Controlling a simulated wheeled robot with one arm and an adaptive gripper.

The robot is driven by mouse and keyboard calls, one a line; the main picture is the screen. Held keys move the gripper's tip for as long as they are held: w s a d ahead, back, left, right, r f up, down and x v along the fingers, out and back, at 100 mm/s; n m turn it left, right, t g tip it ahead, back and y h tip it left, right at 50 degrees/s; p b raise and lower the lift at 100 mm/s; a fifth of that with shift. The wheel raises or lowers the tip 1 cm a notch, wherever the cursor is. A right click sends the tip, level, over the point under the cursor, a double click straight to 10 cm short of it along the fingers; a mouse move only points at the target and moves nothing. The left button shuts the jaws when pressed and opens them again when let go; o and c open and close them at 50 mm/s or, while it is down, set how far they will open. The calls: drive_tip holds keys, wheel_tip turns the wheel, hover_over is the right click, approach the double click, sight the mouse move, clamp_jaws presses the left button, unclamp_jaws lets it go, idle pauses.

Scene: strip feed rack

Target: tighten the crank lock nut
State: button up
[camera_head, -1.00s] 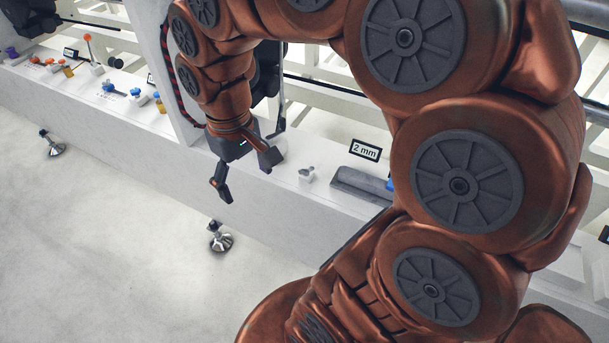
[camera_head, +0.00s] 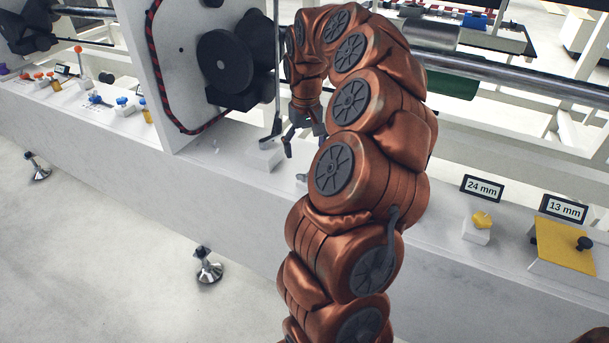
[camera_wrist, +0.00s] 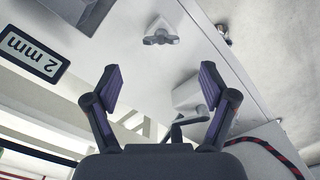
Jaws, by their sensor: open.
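My gripper (camera_head: 301,140) points down over the white ledge, its two fingers spread and empty. In the wrist view, my gripper (camera_wrist: 160,82) has a clear gap between its purple pads. A grey wing-shaped nut (camera_wrist: 160,38) on a small white mount lies beyond the fingertips, roughly centred between them and apart from them. I cannot tell for sure that it is the crank lock nut. A dark crank lever (camera_head: 275,127) rises from a white block (camera_head: 262,154) left of my gripper; the block (camera_wrist: 188,94) also shows near the right finger.
A 2 mm sign (camera_wrist: 30,54) stands left in the wrist view. Black discs (camera_head: 228,62) and a red-black cable (camera_head: 155,75) are on the upright panel. The floor in front is clear.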

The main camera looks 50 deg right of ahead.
sight(305, 172)
wheel_tip(305, 172, down, 8)
drive_tip(key=shift+r, duration=0.25)
drive_tip(key=c, duration=1.2)
drive_tip(key=shift+o, duration=0.2)
